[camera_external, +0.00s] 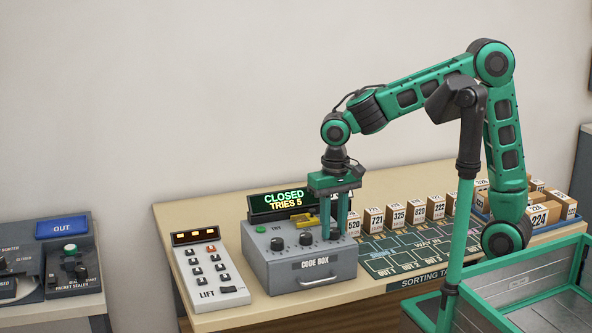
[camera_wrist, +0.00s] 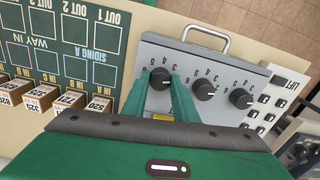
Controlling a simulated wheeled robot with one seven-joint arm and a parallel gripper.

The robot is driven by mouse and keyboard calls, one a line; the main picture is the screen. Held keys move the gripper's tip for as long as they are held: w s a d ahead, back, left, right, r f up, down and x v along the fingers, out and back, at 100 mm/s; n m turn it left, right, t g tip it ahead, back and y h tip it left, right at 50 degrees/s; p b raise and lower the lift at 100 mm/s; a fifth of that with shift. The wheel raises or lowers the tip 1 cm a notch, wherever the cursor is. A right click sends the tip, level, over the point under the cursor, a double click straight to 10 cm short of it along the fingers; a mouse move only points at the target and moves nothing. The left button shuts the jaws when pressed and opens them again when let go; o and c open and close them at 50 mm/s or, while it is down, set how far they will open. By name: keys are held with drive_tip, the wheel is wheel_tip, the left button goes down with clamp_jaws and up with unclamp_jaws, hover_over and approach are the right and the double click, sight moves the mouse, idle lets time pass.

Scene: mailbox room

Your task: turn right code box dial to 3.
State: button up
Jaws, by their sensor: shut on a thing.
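The grey code box (camera_external: 300,268) stands on the bench with three black dials on its sloped top. My gripper (camera_external: 334,232) points straight down over the right dial, which it mostly hides in the external view. In the wrist view, seen from the opposite side, the right dial (camera_wrist: 160,78) is the leftmost one and sits between the fingertips of my gripper (camera_wrist: 160,84). The fingers are shut on it. Its pointer setting is too small to tell. The middle dial (camera_external: 305,239) and left dial (camera_external: 277,243) are free. The display (camera_external: 283,202) reads CLOSED, TRIES 5.
The lift panel (camera_external: 209,275) stands left of the code box. A yellow piece (camera_external: 303,217) lies behind the dials. Several numbered boxes (camera_external: 397,216) line the back of the green sorting board (camera_external: 405,255). A green-edged crate (camera_external: 530,275) is at front right.

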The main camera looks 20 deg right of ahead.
sight(334, 229)
drive_tip(key=n, duration=0.6)
drive_tip(key=shift+n, duration=0.3)
idle(0.5)
drive_tip(key=o, duration=1.1)
drive_tip(key=shift+c, duration=0.2)
drive_tip(key=shift+r, duration=0.1)
wheel_tip(334, 229, up, 11)
drive_tip(key=shift+f, duration=0.2)
drive_tip(key=shift+w, duration=0.1)
